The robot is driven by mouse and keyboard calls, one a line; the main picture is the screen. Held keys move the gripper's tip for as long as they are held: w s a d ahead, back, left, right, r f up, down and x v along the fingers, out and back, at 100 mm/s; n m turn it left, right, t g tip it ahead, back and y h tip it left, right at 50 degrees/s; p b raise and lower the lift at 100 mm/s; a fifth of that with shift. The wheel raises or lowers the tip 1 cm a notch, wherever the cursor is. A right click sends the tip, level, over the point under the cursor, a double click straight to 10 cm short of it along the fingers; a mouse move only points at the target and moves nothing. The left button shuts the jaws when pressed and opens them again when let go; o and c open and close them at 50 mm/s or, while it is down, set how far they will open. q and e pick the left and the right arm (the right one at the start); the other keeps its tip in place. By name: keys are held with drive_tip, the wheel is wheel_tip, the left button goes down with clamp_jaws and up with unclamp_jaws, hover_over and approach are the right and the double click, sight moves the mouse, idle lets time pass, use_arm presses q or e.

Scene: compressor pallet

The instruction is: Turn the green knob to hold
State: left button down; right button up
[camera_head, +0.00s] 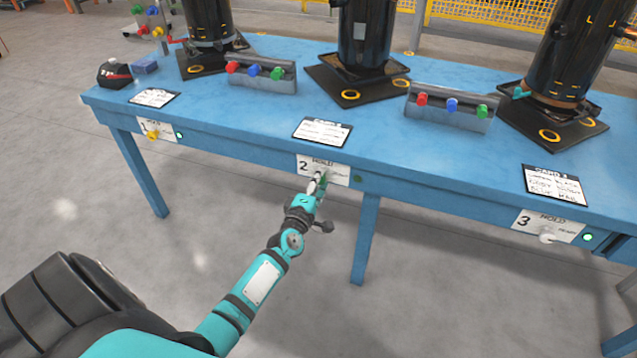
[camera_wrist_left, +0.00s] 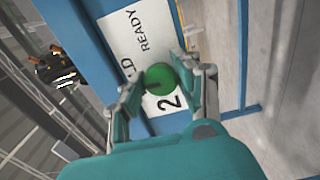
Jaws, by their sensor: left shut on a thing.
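The green knob (camera_wrist_left: 160,78) sits on a white label plate (camera_wrist_left: 142,42) marked 2, with HOLD and READY positions, on the front edge of the blue table. In the left wrist view my left gripper (camera_wrist_left: 160,85) has its two fingers on either side of the knob, shut on it. A mark on the knob shows, but which position it points to is unclear. In the head view my left gripper (camera_head: 318,184) reaches up to plate 2 (camera_head: 336,172) and mostly hides the knob. My right gripper is not in view.
The blue table (camera_head: 250,135) carries black cylinders (camera_head: 365,40) on dark bases and grey boxes (camera_head: 452,108) with red, blue and green plugs. A yellow knob (camera_head: 152,134) is on plate 1 and a white knob (camera_head: 547,237) on plate 3. Free floor lies in front.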

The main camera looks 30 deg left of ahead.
use_arm(q)
drive_tip(key=shift+f+n, duration=0.1)
drive_tip(key=shift+n, duration=0.2)
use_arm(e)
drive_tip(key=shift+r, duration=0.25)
use_arm(q)
drive_tip(key=c, duration=0.9)
unclamp_jaws()
drive_tip(key=v, duration=1.2)
